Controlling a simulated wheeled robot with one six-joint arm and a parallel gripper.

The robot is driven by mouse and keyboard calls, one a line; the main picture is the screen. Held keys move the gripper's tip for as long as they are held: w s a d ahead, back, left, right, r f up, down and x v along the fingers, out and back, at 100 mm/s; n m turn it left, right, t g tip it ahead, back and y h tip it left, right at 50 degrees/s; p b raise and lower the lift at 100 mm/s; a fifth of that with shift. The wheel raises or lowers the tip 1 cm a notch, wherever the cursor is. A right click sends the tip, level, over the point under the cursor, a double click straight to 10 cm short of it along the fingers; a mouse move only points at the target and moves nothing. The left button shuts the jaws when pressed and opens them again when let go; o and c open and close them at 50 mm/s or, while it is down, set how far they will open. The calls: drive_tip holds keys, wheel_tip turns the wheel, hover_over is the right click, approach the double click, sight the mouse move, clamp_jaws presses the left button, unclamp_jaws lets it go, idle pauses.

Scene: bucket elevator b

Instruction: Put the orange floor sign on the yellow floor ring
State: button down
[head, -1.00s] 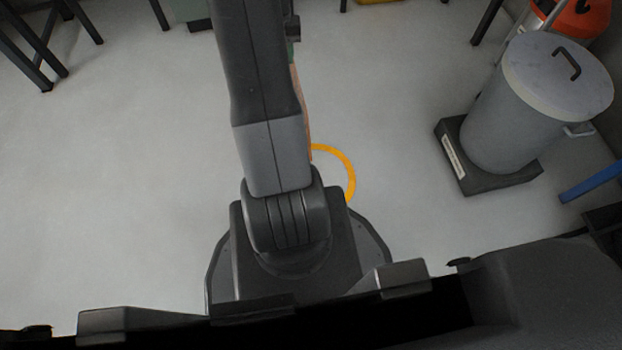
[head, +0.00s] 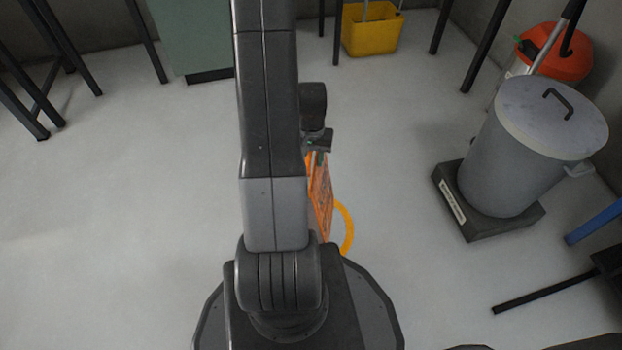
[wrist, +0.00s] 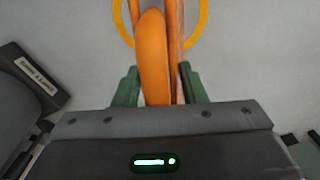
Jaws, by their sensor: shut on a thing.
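The orange floor sign (head: 321,196) shows in the head view just right of my arm, partly hidden by it. My gripper (head: 318,150) is at its top edge. In the wrist view the sign (wrist: 152,60) runs upward from between the green fingers of my gripper (wrist: 156,90), which is shut on it. The yellow floor ring (head: 346,228) lies on the floor; the sign and my arm hide its left part in the head view. In the wrist view the ring (wrist: 203,22) shows on both sides of the sign. I cannot tell whether the sign touches the floor.
A grey lidded bin (head: 520,160) stands on a dark labelled base (head: 450,200) to the right. Behind it is an orange-lidded bin (head: 565,58). A yellow bucket (head: 370,32) and a green cabinet (head: 190,38) stand at the back. The floor at left is clear.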

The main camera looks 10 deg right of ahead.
drive_tip(key=shift+f+b, duration=0.75)
drive_tip(key=shift+f, duration=1.6)
drive_tip(key=shift+f, duration=0.2)
drive_tip(key=c, duration=0.9)
unclamp_jaws()
drive_tip(key=shift+r, duration=0.1)
wheel_tip(320, 180, up, 12)
drive_tip(key=p, duration=0.4)
drive_tip(key=shift+r, duration=0.1)
